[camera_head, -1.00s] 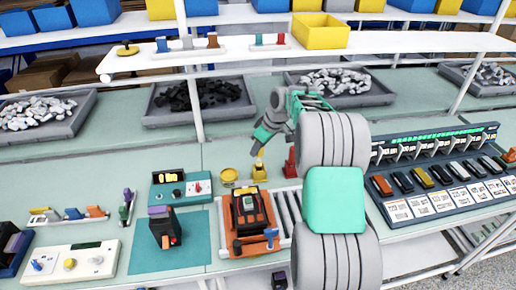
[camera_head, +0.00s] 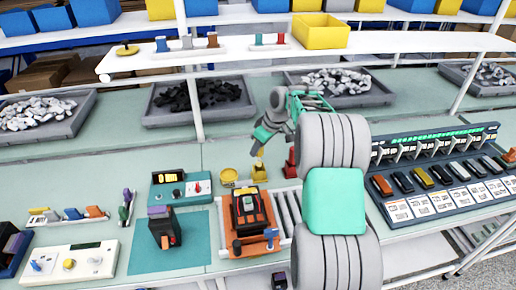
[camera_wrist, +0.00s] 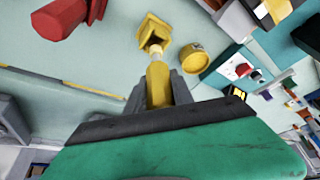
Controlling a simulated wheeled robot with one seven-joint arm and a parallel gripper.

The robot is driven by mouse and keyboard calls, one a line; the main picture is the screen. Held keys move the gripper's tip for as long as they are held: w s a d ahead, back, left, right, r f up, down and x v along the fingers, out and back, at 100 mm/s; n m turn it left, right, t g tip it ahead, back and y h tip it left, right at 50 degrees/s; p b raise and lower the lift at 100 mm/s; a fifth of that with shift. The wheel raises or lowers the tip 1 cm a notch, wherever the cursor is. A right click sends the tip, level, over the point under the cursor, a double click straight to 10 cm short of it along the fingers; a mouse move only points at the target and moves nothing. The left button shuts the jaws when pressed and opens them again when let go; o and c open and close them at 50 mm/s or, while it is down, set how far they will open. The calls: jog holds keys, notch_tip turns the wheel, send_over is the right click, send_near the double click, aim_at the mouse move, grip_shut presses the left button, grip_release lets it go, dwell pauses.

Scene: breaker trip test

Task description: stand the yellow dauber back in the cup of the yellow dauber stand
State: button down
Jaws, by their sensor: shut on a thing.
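My gripper (camera_wrist: 158,93) is shut on the yellow dauber (camera_wrist: 159,80), which points away from the jaws with its pale tip at the far end. In the wrist view that tip overlaps the opening of the yellow dauber stand (camera_wrist: 157,28); I cannot tell whether it is inside the cup or just above it. In the head view my gripper (camera_head: 258,148) is over the yellow stand (camera_head: 259,175), with a small part of the dauber (camera_head: 259,161) showing between them. The jaws hide the rest of the dauber.
A round yellow pot (camera_head: 229,177) stands just left of the stand, and a red stand (camera_head: 290,164) just right. An orange fixture (camera_head: 268,243) with a dark device lies in front. A teal control box (camera_head: 168,190) is farther left.

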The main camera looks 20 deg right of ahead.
aim_at(258, 161)
jog(key=shift+f+b, duration=2.35)
jog(key=shift+f, duration=0.7)
jog(key=c, duration=1)
grip_release()
jog(key=v, duration=0.7)
jog(key=shift+s+d+r+b, duration=0.1)
jog(key=shift+r+b, duration=0.3)
